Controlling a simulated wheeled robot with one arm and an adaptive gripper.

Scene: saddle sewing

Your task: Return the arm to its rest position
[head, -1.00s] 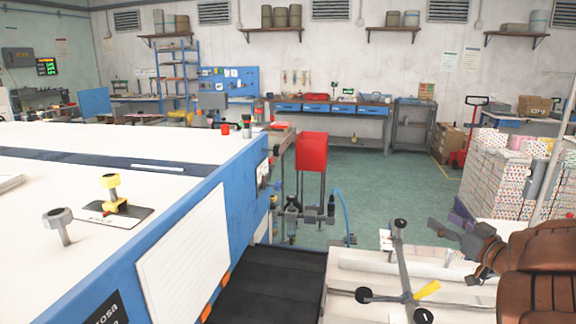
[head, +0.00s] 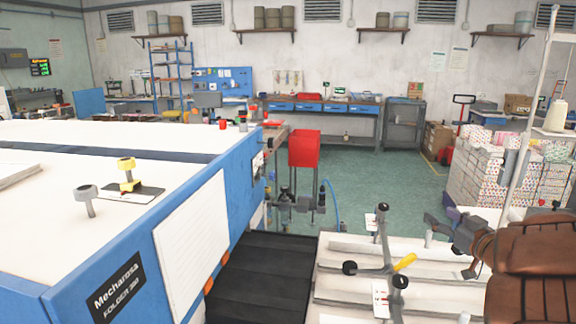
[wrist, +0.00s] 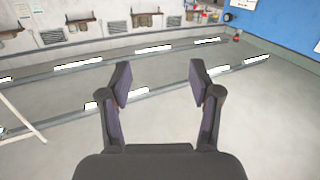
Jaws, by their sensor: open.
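My gripper (wrist: 160,85) shows in the wrist view with its two dark fingers spread apart. Nothing is between them. Behind the fingers the wrist view shows a pale ceiling-like surface with bright strip lights, and wall shelves at the top. My gripper and arm cannot be made out in the head view.
A blue and white folding machine (head: 200,220) fills the left. A red box (head: 304,148) stands beyond it. A white machine frame with dark knobs (head: 384,268) and a brown leather saddle (head: 535,265) are at lower right. Green floor (head: 365,180) is clear in the middle.

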